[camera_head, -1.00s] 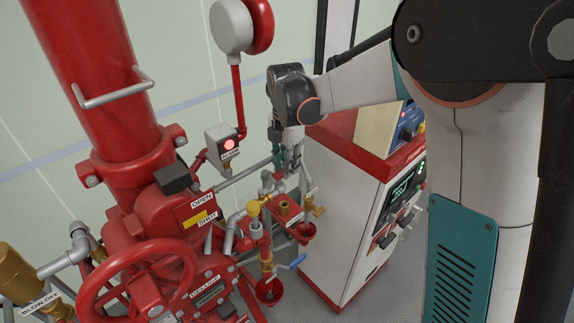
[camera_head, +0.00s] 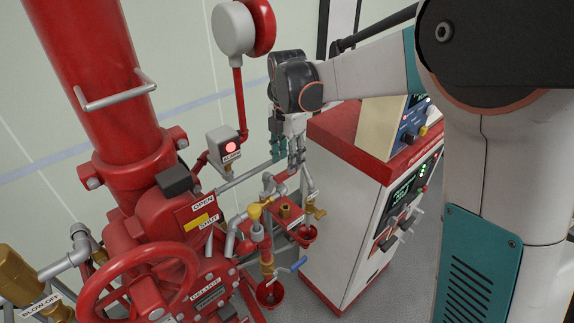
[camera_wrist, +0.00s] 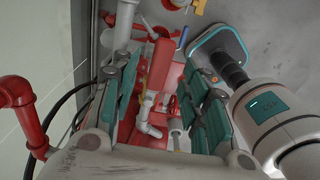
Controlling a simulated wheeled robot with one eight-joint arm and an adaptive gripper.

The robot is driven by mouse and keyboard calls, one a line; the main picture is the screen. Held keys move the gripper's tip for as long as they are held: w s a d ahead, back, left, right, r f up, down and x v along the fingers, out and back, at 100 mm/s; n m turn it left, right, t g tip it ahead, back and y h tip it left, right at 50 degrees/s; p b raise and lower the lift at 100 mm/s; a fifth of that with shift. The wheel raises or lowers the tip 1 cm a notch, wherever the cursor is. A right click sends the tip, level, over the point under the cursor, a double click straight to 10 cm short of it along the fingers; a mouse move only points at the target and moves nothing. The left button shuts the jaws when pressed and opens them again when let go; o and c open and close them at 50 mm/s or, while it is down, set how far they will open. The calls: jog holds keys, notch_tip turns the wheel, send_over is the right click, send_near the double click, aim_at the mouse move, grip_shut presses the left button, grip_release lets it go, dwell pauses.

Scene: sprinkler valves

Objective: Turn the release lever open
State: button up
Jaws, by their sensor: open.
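My gripper (camera_head: 288,158) hangs pointing down over the small pipework right of the red valve body, fingers apart and empty. In the wrist view my open gripper (camera_wrist: 160,105) shows a green-padded finger on each side, with a red box (camera_wrist: 158,65) and grey fittings between and beyond them. A small brass lever (camera_head: 318,212) sits at the right of this pipework, below the fingers. A blue-handled lever (camera_head: 295,266) is lower down; its blue end (camera_wrist: 183,38) appears at the top of the wrist view. I cannot tell which lever is the release lever.
A red handwheel (camera_head: 138,285) and large red pipe (camera_head: 85,70) stand at left. The alarm box (camera_head: 224,147) and red-and-white gong (camera_head: 240,28) are behind. A red-and-white cabinet (camera_head: 335,220) stands close at right. Red drain cups (camera_head: 270,292) sit low.

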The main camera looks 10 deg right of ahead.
notch_tip(320, 180, up, 9)
jog(key=shift+f, duration=0.2)
dwell(0.3)
jog(key=s+d+f+m+t+b, duration=0.2)
jog(key=s+d+f+m+b, duration=0.2)
jog(key=s+m, duration=0.4)
jog(key=s+d+f+m+t+b, duration=0.2)
jog(key=s+d+f+m+b, duration=0.2)
jog(key=s+f+m+b, duration=0.2)
jog(key=s+d+f+m+t+b, duration=0.3)
jog(key=s+f+m+b, duration=0.3)
jog(key=s+f+m, duration=0.3)
jog(key=s+d+m, duration=0.1)
jog(key=s+m, duration=0.1)
jog(key=shift+s, duration=0.3)
dwell(4.3)
